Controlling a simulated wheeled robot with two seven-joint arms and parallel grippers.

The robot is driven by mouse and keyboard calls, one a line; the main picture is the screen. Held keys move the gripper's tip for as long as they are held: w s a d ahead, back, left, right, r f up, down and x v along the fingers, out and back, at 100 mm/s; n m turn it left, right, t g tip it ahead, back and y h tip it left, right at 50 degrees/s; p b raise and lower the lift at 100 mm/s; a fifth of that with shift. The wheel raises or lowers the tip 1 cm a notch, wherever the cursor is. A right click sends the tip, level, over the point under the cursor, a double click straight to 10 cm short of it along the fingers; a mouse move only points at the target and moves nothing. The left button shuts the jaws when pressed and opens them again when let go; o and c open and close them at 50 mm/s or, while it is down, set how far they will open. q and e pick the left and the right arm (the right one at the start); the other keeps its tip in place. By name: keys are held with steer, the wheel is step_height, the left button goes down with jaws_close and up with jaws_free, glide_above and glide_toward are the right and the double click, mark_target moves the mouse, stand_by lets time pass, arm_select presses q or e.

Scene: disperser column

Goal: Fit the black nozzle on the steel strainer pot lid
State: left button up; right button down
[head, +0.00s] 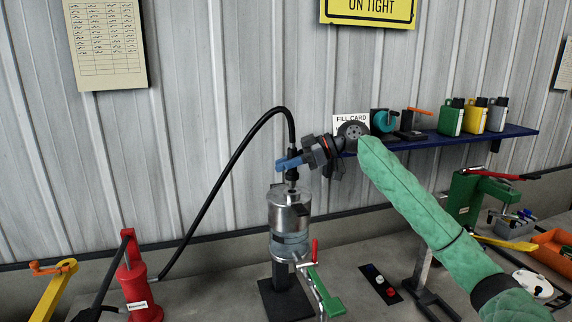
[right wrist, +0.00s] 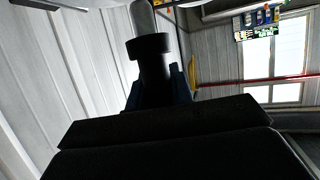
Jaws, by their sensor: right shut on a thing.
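The steel strainer pot (head: 290,222) stands upright on a dark stand, with its steel lid (head: 284,194) on top. My right gripper (head: 288,162), with blue fingers, is shut on the black nozzle (head: 292,174) directly above the lid. A black hose (head: 235,150) runs up from the nozzle and loops down to the left. In the right wrist view, the nozzle (right wrist: 152,62) sits between the blue fingers, and a grey cylindrical piece (right wrist: 142,18) meets its collar. I cannot tell whether the nozzle is seated on the lid. My left gripper is not in view.
A red pump (head: 141,295) stands at the left, beside a yellow lever (head: 52,292). A blue shelf (head: 440,140) with several bottles is at the right. A dark button strip (head: 381,284) lies on the bench.

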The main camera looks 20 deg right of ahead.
mark_target(295, 173)
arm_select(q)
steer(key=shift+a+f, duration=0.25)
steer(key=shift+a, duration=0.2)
arm_select(e)
steer(key=shift+f, duration=0.1)
stand_by(0.9)
arm_select(q)
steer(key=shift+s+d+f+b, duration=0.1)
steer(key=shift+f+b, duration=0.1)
steer(key=shift+b, duration=0.25)
arm_select(e)
steer(key=shift+f, duration=0.35)
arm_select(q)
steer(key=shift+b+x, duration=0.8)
arm_select(e)
steer(key=shift+f, duration=1.45)
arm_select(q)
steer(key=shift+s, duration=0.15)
arm_select(e)
steer(key=c, duration=1.1)
jaws_free()
steer(key=shift+c, duration=0.2)
